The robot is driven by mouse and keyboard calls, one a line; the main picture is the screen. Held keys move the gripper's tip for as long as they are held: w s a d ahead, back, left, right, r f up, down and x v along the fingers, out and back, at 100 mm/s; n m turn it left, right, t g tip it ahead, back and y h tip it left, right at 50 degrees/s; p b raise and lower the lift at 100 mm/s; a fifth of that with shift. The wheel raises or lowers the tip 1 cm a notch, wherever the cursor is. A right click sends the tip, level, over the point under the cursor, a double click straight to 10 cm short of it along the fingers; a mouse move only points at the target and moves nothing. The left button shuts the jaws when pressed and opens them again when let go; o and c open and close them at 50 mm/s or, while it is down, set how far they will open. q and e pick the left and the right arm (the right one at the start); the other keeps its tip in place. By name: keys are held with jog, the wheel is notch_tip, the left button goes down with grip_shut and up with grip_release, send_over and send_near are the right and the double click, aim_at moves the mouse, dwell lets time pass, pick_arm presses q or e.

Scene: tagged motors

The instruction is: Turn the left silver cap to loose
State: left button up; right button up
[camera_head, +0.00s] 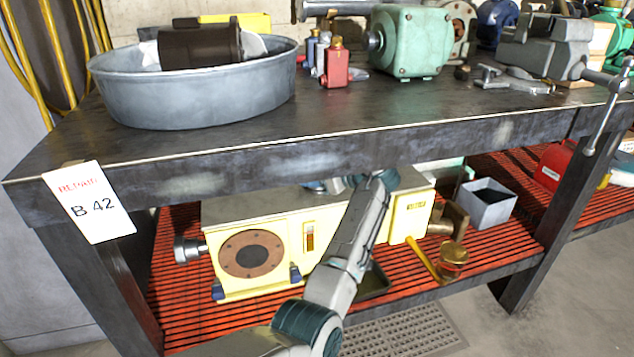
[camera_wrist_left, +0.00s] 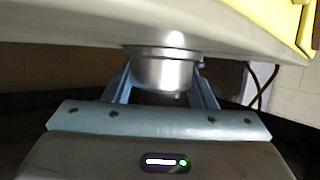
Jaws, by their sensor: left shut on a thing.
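In the left wrist view a shiny silver cap (camera_wrist_left: 163,70) sticks out from a pale, cream-coloured surface. My left gripper (camera_wrist_left: 162,84) is shut on it, with one blue finger on each side. In the head view the yellow and cream machine (camera_head: 252,255) stands on the red slatted lower shelf. My left arm reaches up in front of it and bends at its top edge. The gripped cap is not clearly visible there. A silver and dark knob (camera_head: 187,249) sits at the machine's left end. My right gripper is not in view.
The workbench top (camera_head: 330,120) overhangs the shelf closely above the machine. A grey open box (camera_head: 487,205) and a brass-capped item (camera_head: 453,258) stand to its right. A round metal tub (camera_head: 195,98) and a green motor (camera_head: 408,42) are on the bench top.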

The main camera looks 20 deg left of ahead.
pick_arm(q)
jog(key=shift+f, duration=0.1)
dwell(0.4)
jog(key=o, duration=1)
jog(key=shift+c, duration=0.2)
jog(key=shift+p+v, duration=0.5)
jog(key=shift+v, duration=3.25)
jog(key=shift+w, duration=0.1)
